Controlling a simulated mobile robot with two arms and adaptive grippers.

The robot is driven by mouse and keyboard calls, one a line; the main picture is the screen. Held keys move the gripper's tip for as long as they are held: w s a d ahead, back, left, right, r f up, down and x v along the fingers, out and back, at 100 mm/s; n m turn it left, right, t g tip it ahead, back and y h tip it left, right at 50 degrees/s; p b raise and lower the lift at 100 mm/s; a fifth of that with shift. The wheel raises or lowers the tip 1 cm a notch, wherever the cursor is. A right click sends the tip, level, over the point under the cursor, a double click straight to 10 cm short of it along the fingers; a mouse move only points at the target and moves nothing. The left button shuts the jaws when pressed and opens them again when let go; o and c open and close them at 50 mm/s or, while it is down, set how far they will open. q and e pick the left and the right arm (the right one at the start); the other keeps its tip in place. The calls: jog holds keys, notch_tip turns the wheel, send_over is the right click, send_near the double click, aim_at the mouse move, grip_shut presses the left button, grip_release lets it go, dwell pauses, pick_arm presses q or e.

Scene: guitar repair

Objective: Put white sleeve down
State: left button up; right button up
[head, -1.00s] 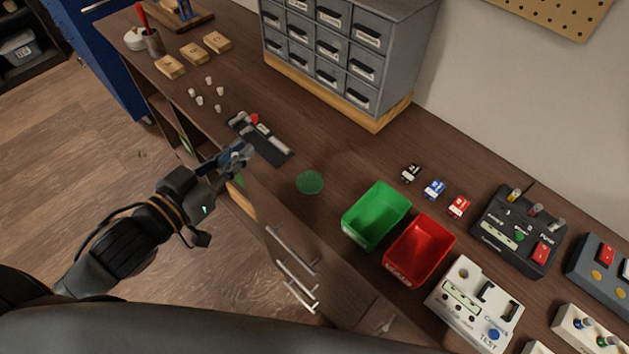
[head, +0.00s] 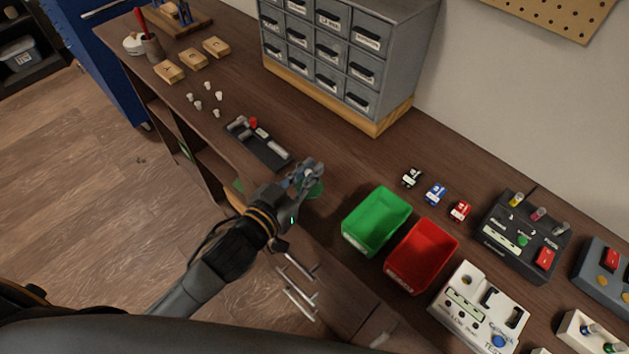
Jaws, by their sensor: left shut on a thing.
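My left gripper (head: 310,172) is over the bench beside the dark tray, above the round green mark (head: 317,190), which it partly covers. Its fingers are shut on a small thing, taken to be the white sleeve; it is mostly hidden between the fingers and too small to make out. Several small white pieces (head: 217,113) stand on the bench further back to the left. The dark tray (head: 272,157) holds a red-topped part and pale grey cylindrical parts. My right gripper is not in view.
A green bin (head: 377,219) and a red bin (head: 421,255) stand to the right of my gripper. A grey drawer cabinet (head: 325,57) stands at the back. Small black, blue and red parts (head: 435,194) lie behind the bins. Bench between tray and cabinet is clear.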

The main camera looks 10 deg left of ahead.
aim_at(314, 188)
pick_arm(q)
jog(key=f, duration=0.1)
jog(key=d+f, duration=0.1)
jog(key=shift+w+d+f, duration=0.1)
jog(key=shift+w+f, duration=0.2)
jog(key=shift+f+p, duration=0.3)
jog(key=shift+f, duration=0.5)
jog(key=shift+f, duration=0.1)
jog(key=shift+f, duration=0.15)
jog(key=o, duration=0.7)
jog(key=shift+c, duration=0.2)
